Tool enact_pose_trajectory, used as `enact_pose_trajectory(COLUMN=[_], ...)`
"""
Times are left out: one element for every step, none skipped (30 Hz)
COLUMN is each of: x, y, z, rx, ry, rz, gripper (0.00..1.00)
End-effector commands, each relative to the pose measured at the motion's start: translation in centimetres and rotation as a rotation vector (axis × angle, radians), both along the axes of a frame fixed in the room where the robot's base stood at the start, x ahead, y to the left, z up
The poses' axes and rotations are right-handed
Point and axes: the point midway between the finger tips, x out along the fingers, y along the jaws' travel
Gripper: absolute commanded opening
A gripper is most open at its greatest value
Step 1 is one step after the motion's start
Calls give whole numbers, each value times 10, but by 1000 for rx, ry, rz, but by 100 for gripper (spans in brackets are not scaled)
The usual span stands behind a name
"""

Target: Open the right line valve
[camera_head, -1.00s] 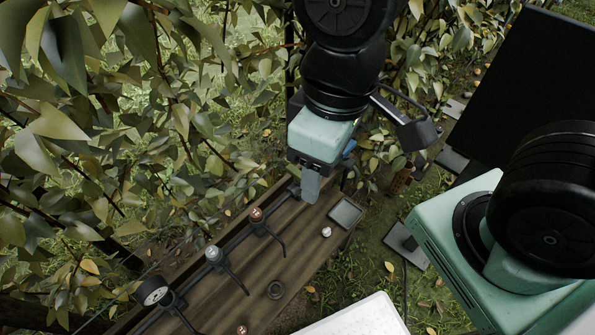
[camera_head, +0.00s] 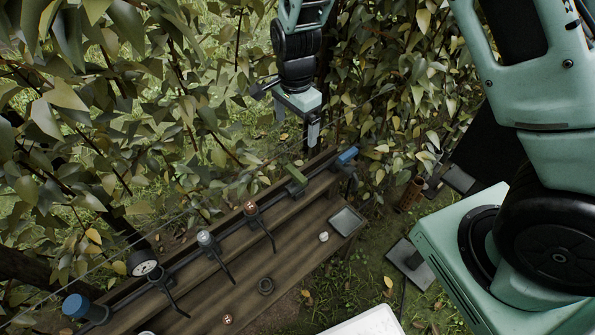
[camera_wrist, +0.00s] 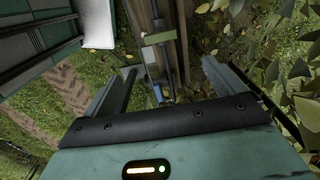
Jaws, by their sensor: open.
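A dark pipe line runs along the back of the wooden bench (camera_head: 203,290) in the head view. A copper-topped fitting (camera_head: 250,208), a silver-topped fitting (camera_head: 205,238) and a round gauge (camera_head: 143,263) sit along it, with black levers slanting towards the front. Further right are a green block (camera_head: 297,175) and a blue cap (camera_head: 347,155). I cannot tell for sure which part is the right line valve. My gripper (camera_head: 313,138) is open and empty, above and behind the right part of the line, touching nothing.
Dense leafy branches (camera_head: 400,80) surround the arm behind and right. A grey square tray (camera_head: 347,221), a white knob (camera_head: 323,237) and a dark ring (camera_head: 265,286) lie on the bench. A white surface (camera_head: 370,325) is at the front. Grass shows right of the bench.

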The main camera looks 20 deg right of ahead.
Motion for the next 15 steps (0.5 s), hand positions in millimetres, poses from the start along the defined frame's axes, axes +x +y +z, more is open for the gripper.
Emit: enact_pose_trajectory(x=[1,1,1,1,1,1,1,0,0,0,0,0,0,0,0], y=[-1,-2,-2,-2,-2,-2,-3,-2,-2,-2,-2,-2,-2,-2,-2], z=[-3,-5,-9,-12,-15,-22,-27,-32,-40,-47,-53,-61,-67,-73,-81], rx=[-3,-3,-4,-4,-4,-4,-4,-3,-4,-5,-4,-3,-4,-4,-4], ry=[0,1,2,3,2,4,4,4,5,5,5,6,5,5,5], rz=[-12,-15,-16,-15,-14,-14,-14,-13,-12,-12,-12,-12,-12,-11,-11], gripper=[95,95,95,95,95,95,95,95,95,95,95,95,95,95,95])
